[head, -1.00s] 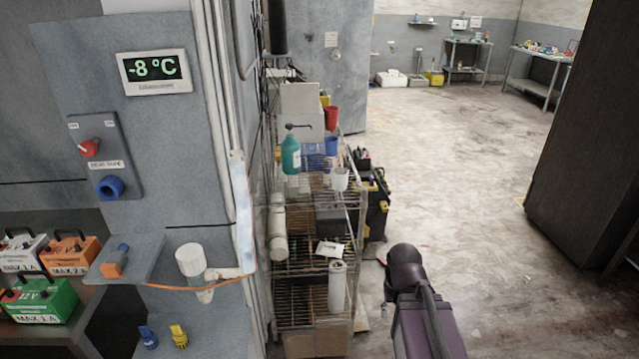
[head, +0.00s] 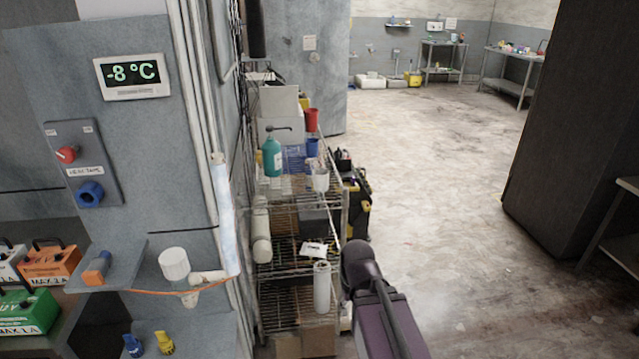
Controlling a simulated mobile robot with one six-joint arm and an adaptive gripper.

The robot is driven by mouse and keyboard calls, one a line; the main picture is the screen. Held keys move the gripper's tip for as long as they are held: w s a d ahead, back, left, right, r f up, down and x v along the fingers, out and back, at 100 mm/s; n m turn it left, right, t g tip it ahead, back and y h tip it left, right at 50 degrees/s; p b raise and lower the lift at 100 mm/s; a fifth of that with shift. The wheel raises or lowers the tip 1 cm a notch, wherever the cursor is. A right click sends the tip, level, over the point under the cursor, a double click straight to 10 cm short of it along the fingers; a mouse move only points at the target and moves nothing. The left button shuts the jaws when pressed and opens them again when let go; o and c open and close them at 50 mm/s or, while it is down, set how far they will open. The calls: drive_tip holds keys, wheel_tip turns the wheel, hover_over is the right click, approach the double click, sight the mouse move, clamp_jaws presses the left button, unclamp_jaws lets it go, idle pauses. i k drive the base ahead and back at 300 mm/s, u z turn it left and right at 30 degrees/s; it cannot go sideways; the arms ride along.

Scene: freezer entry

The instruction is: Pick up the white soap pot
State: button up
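A small white pot (head: 320,179) stands upright on the top level of a wire shelf rack, at its front right corner. It fits the white soap pot. A teal pump bottle (head: 272,158) stands to its left on the same level. My gripper is not visible; only a purple and dark part of my arm shows at the bottom, right of the rack, so I cannot tell whether it is open or shut.
The wire rack (head: 287,272) also holds red and blue cups and a white cylinder (head: 322,288) lower down. A grey wall panel (head: 120,190) is close on the left. A dark cabinet (head: 570,130) stands right, with open floor (head: 440,180) between.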

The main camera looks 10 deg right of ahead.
sight(321, 174)
drive_tip(key=z, duration=0.05)
drive_tip(key=i, duration=1)
drive_tip(key=u, duration=0.05)
